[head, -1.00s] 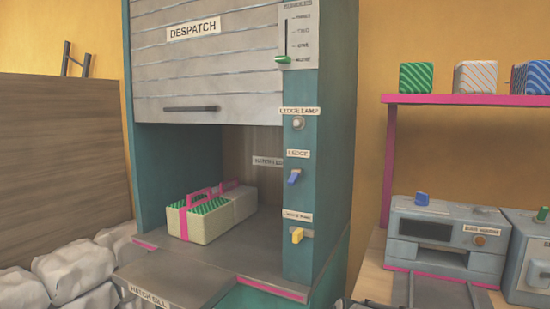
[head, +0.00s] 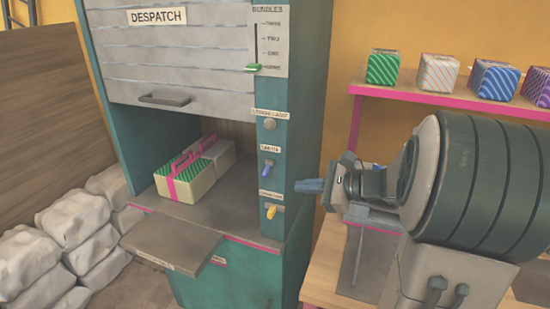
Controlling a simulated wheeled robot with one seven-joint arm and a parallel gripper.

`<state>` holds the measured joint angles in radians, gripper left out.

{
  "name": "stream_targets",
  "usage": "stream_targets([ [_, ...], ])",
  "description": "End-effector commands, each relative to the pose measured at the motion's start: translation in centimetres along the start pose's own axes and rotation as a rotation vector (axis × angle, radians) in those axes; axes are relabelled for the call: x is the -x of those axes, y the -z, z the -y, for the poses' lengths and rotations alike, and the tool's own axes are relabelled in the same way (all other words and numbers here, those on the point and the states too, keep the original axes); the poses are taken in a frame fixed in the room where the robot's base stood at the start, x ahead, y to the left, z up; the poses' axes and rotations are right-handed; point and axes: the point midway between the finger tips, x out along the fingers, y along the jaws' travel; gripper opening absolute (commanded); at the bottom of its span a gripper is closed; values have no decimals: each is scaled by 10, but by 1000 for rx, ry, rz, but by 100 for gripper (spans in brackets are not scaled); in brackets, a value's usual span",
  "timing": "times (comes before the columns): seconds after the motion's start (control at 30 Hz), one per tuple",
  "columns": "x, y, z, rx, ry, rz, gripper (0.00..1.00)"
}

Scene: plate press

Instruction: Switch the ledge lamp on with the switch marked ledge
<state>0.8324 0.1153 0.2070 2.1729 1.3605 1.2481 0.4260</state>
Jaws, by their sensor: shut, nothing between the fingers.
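The ledge switch (head: 267,170) is a blue lever below a label reading ledge, on the teal post of the despatch cabinet; it hangs downward. Above it, under its own label, the ledge lamp (head: 270,124) is a small round grey dome that looks unlit. My gripper (head: 308,186) is at the right of the post, pointing left, with its blue-grey fingers shut and empty. Its tips are to the right of the blue lever and slightly lower in the picture, apart from it.
A yellow lever (head: 271,212) sits below the blue one. A green-striped bundle (head: 185,181) stands inside the hatch. A pink-edged shelf (head: 425,98) with wrapped blocks is behind my arm. Grey sacks (head: 75,228) lie left.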

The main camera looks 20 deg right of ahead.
Motion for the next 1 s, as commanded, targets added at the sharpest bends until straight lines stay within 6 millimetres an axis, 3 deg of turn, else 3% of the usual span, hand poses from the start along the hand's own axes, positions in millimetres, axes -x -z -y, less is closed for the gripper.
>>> stream_targets([
  [0.13,9,-6,15,-34,42,19,0],
  [0.57,4,-6,16,-35,44,21,0],
  [1.0,-68,-8,18,-37,41,23,0],
])
